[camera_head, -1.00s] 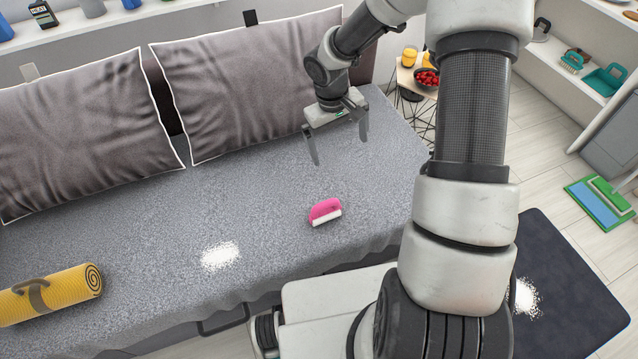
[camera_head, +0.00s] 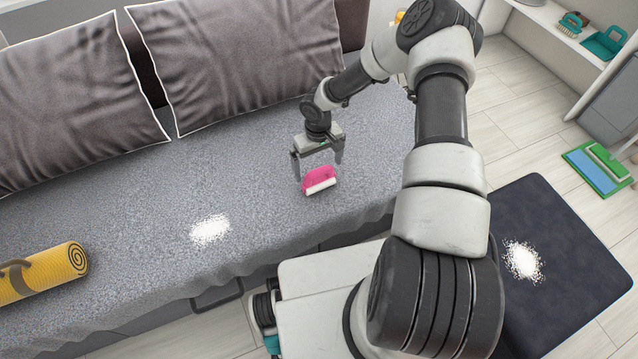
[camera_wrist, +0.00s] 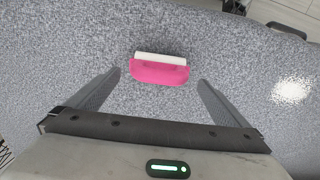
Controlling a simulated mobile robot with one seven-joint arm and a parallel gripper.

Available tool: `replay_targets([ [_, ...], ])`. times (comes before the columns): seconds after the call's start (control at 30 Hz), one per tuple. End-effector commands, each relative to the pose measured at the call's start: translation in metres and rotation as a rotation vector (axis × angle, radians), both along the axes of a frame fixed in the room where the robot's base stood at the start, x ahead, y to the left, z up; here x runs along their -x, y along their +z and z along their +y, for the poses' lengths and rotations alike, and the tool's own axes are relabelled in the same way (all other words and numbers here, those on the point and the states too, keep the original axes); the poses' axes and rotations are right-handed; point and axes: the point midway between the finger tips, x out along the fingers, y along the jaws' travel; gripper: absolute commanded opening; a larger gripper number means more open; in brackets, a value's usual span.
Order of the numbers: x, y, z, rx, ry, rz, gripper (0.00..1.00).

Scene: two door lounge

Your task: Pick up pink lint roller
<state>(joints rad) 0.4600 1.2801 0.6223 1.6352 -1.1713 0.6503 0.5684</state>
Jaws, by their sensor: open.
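The pink lint roller (camera_head: 318,178) lies on the grey seat of the sofa (camera_head: 150,190), its white roller edge facing the sofa's front. My gripper (camera_head: 318,168) is open and empty, pointing down just above and behind the roller. In the wrist view the lint roller (camera_wrist: 160,70) sits ahead of and between the two spread fingers, nearly centred. The fingers (camera_wrist: 158,85) do not touch it in that view. The exact height of the fingertips over the seat is hard to tell.
White powder (camera_head: 210,230) lies on the seat to the left, with a rolled yellow mat (camera_head: 45,274) beyond it. Large grey pillows (camera_head: 235,60) lean along the back. A dark rug (camera_head: 560,270) with powder and a green-blue mop head (camera_head: 598,166) are on the floor at right.

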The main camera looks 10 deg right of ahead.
Motion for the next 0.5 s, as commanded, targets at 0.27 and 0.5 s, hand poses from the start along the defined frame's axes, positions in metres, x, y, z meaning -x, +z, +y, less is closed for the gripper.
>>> replay_targets([
  [0.27,0.002,-0.026,-0.001,0.000,-0.002,0.002,1.00],
  [0.5,0.003,-0.060,-0.002,-0.001,-0.002,0.002,1.00],
])
